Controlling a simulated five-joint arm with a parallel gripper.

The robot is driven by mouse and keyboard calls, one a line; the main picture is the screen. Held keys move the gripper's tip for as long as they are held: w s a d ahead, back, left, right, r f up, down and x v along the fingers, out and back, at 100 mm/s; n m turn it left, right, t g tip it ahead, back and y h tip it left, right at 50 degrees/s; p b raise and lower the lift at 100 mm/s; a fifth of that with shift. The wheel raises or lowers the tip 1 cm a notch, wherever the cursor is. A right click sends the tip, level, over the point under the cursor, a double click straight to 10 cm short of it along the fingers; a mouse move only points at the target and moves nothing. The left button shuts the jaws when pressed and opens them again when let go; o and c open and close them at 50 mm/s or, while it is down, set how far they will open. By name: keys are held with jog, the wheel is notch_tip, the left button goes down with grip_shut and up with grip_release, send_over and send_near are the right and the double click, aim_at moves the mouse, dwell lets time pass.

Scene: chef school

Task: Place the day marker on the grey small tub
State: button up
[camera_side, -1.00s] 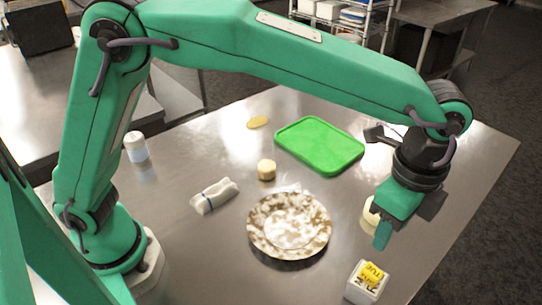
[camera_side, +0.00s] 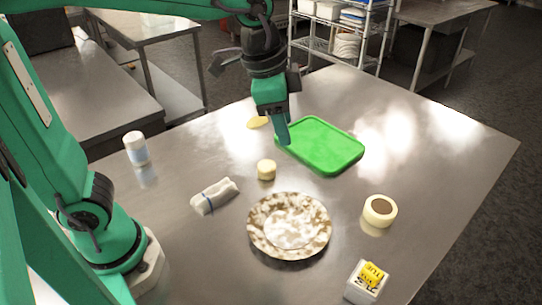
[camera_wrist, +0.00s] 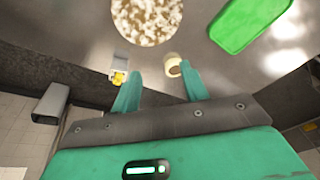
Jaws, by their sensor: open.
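The day marker (camera_side: 373,274) is a small yellow piece with dark lettering that reads like "TUE". It rests on top of the small tub (camera_side: 360,291), a pale grey-white box at the front right of the table. In the wrist view the marker (camera_wrist: 119,77) and the tub (camera_wrist: 116,83) show small, left of centre. My gripper (camera_side: 281,130) is open and empty, well away from them, over the back of the table by the left edge of the green board. Its two fingers (camera_wrist: 160,92) are apart in the wrist view.
A mottled plate (camera_side: 315,235) stands mid-table, with a tape roll (camera_side: 380,211) to its right. The green board (camera_side: 325,148) and a yellow disc (camera_side: 257,122) are behind.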

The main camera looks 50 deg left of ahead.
jog(key=s+a+f+n+t+y, duration=0.1)
jog(key=s+a+f+n+t, duration=0.1)
jog(key=s+a+n, duration=0.6)
jog(key=s+a+f, duration=0.1)
jog(key=s+a, duration=0.1)
jog(key=a, duration=0.3)
jog(key=shift+s+a+f+n+t, duration=0.2)
jog(key=shift+s+a+n+t, duration=0.1)
jog(key=shift+s+t, duration=0.1)
